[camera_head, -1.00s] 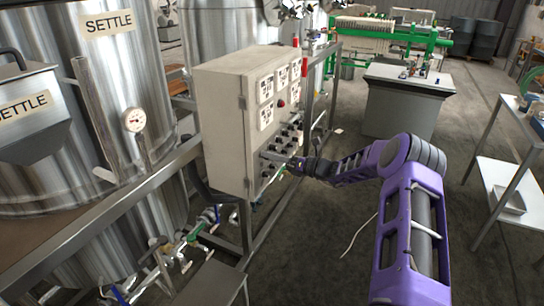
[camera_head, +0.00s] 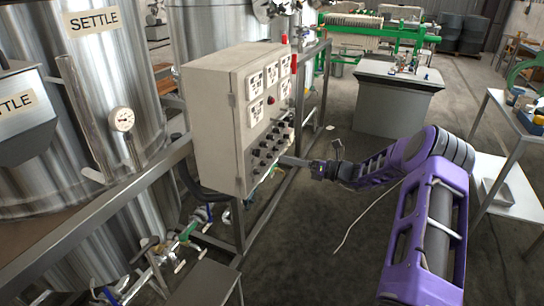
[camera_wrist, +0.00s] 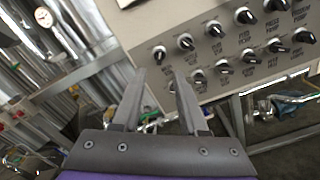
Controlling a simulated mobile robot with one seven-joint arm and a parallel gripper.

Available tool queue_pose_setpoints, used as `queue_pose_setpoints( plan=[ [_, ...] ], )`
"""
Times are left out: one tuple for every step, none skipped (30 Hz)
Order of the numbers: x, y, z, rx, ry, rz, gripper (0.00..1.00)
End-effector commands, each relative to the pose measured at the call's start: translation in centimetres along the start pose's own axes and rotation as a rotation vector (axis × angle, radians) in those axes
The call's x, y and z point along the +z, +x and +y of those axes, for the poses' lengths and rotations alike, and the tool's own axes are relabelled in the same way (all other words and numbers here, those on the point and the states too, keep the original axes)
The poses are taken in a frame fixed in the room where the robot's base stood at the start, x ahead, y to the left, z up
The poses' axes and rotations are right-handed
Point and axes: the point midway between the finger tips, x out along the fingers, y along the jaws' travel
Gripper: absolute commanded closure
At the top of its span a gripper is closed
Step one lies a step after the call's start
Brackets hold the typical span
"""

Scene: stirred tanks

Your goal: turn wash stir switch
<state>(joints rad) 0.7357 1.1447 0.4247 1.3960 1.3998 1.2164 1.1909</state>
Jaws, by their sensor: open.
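The grey control panel (camera_head: 221,135) stands beside the tanks, with rows of black knob switches (camera_head: 270,147) on its front. The wrist view shows these knobs close up, each with a white pointer mark and a printed label; one knob (camera_wrist: 222,68) lies just right of my fingers. The labels are small and blurred there, so I cannot tell surely which is the wash stir switch. My gripper (camera_wrist: 160,75) is open and empty, its two fingertips below the lower-left knobs and apart from them. In the head view my gripper (camera_head: 295,162) is at the panel's lower right edge.
Settle tanks (camera_head: 120,70) with a gauge stand left of the panel. A metal frame (camera_head: 290,185) and pipes with valves (camera_head: 190,228) run below it. A grey cabinet (camera_head: 390,105) stands behind, and a table (camera_head: 510,130) at the right. The floor between is mostly clear.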

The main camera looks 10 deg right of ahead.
Motion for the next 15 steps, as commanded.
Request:
queue_pose_setpoints(
  plan=[
    [0.0, -1.4, -0.1, -0.004, 0.000, -0.001, 0.57],
    [0.0, -2.1, -0.1, -0.004, 0.000, -0.001, 0.57],
    [0.0, -3.0, -0.1, -0.004, 0.001, 0.000, 0.57],
    [0.0, -3.7, -0.1, -0.004, 0.000, -0.001, 0.57],
    [0.0, -4.3, -0.1, -0.003, 0.001, -0.001, 0.57],
    [0.0, -5.0, -0.1, -0.002, 0.001, 0.000, 0.57],
    [0.0, -5.5, -0.1, -0.002, 0.001, 0.000, 0.57],
    [0.0, -6.0, -0.1, -0.002, 0.001, 0.000, 0.57],
    [0.0, -6.5, -0.1, -0.001, 0.001, 0.000, 0.57],
    [0.0, -6.9, -0.1, -0.001, 0.001, 0.000, 0.57],
    [0.0, -7.2, -0.1, -0.001, 0.001, 0.000, 0.57],
    [0.0, -7.5, -0.1, -0.002, 0.001, 0.000, 0.57],
    [0.0, -7.7, 0.0, -0.001, 0.001, 0.001, 0.57],
    [0.0, -7.9, 0.0, -0.001, 0.001, 0.001, 0.57],
    [0.0, -8.0, 0.0, 0.000, 0.001, 0.001, 0.57]
  ],
)
